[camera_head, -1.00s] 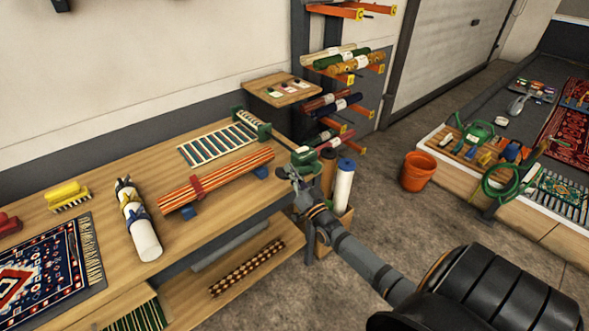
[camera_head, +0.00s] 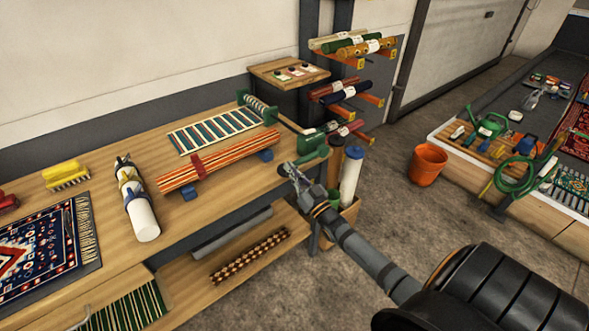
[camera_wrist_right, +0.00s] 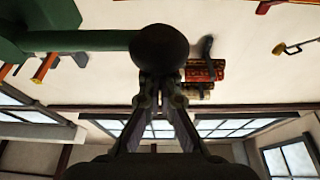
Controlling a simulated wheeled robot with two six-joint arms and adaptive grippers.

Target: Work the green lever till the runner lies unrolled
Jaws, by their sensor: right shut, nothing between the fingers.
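The green lever (camera_head: 313,157) stands at the right end of the bench, with its bar running toward my right gripper (camera_head: 284,168). The right wrist view shows its green bar (camera_wrist_right: 90,41) and dark round knob (camera_wrist_right: 160,46) just beyond the fingertips. My right gripper is shut and empty, close to the knob; I cannot tell whether they touch. A green-and-cream striped runner (camera_head: 215,130) lies partly flat on the bench, its far end at a roller (camera_head: 258,108) between green brackets. My left gripper is not in view.
An orange striped roll (camera_head: 220,160) rests on blue blocks, beside a strapped white roll (camera_head: 140,215). A patterned rug (camera_head: 45,245) lies at the left. A rack of rolls (camera_head: 345,90) stands behind, and an orange bucket (camera_head: 427,165) is on the open floor.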

